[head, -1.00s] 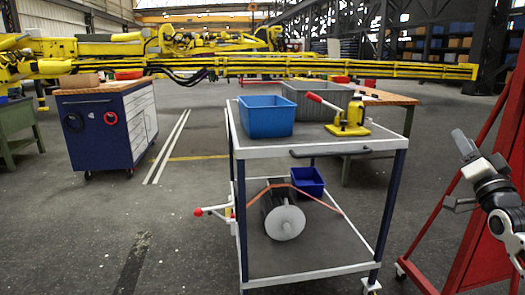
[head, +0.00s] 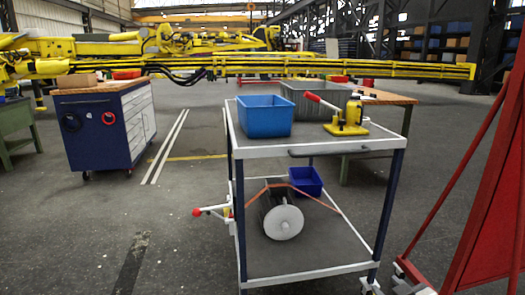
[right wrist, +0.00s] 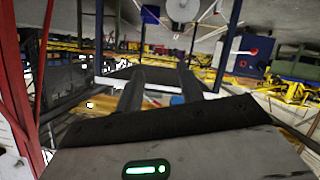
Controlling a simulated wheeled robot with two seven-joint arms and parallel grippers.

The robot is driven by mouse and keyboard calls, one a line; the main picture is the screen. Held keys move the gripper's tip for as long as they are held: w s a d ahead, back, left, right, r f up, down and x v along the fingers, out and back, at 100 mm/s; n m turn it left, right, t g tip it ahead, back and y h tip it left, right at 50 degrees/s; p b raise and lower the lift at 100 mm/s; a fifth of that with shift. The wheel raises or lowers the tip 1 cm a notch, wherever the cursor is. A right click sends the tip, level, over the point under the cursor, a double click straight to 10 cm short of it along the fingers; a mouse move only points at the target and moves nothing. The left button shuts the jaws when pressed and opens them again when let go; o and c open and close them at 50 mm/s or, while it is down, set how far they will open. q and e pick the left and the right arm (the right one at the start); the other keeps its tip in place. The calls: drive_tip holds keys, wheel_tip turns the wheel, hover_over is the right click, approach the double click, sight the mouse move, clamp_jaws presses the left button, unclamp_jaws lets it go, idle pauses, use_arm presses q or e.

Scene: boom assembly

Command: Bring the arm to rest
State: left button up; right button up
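My right gripper (right wrist: 158,78) shows in the right wrist view. Its two dark fingers stand apart with nothing between them, so it is open and empty. That view is upside down, with the cart's shelf and floor toward the top. In the head view my right arm is almost wholly out of the picture; a small grey piece at the bottom edge right of the cart may be part of it, but I cannot tell. My left gripper and arm are not in view.
A red frame (head: 497,215) stands at right. Floor left of the cart is clear.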

use_arm(q)
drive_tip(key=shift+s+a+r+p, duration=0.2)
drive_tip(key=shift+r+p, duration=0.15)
drive_tip(key=shift+p, duration=0.9)
use_arm(e)
drive_tip(key=s+a+f+m+g+y, duration=0.1)
drive_tip(key=s+a+f, duration=0.1)
drive_tip(key=s+a, duration=0.6)
drive_tip(key=s+a+f+m+g+y, duration=0.1)
drive_tip(key=s+a+f+g+y, duration=0.1)
drive_tip(key=s+a, duration=0.6)
drive_tip(key=s, duration=0.7)
drive_tip(key=shift+s+f, duration=0.2)
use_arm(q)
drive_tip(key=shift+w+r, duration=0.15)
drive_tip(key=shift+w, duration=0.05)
